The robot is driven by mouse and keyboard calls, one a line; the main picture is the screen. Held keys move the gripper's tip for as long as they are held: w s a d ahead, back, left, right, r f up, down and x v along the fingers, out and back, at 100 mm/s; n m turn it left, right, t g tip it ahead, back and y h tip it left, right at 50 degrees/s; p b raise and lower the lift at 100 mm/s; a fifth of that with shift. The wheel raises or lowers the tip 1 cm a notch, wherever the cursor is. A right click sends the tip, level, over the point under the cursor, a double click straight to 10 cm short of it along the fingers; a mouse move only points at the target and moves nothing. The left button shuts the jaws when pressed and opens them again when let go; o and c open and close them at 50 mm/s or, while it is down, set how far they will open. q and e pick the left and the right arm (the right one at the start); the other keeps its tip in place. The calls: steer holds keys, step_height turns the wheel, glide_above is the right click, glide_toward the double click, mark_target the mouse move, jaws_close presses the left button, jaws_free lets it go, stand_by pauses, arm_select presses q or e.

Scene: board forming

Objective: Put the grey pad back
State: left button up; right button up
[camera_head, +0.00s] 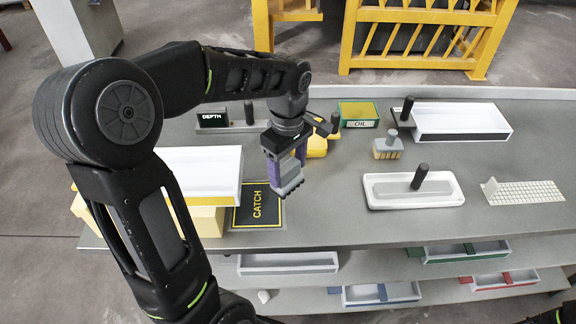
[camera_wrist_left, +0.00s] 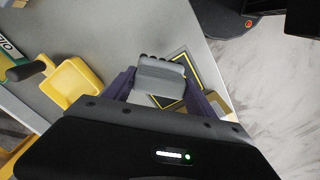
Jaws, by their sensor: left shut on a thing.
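My left gripper (camera_head: 287,165) has purple fingers and is shut on a grey block, the grey pad (camera_head: 290,186). The pad has a row of dark knobs along one edge. The pad's underside is hidden. My right gripper is out of view.
A yellow scoop (camera_head: 317,146) stands close behind the gripper. A white tray (camera_head: 215,163) is left; a grey-yellow tool (camera_head: 387,147), a green OIL box (camera_head: 358,113) and white trays (camera_head: 440,197) (camera_head: 462,108) are right. A white grid plate (camera_head: 530,194) lies far right. Bare bench lies right of the pad.

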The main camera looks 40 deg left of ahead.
arm_select(q)
steer(key=shift+f, duration=0.1)
steer(key=shift+f+b, duration=3.2)
steer(key=shift+f, duration=0.75)
steer(key=shift+f, duration=0.3)
steer(key=o, duration=1.8)
steer(key=shift+o, duration=0.3)
steer(key=shift+o, duration=0.7)
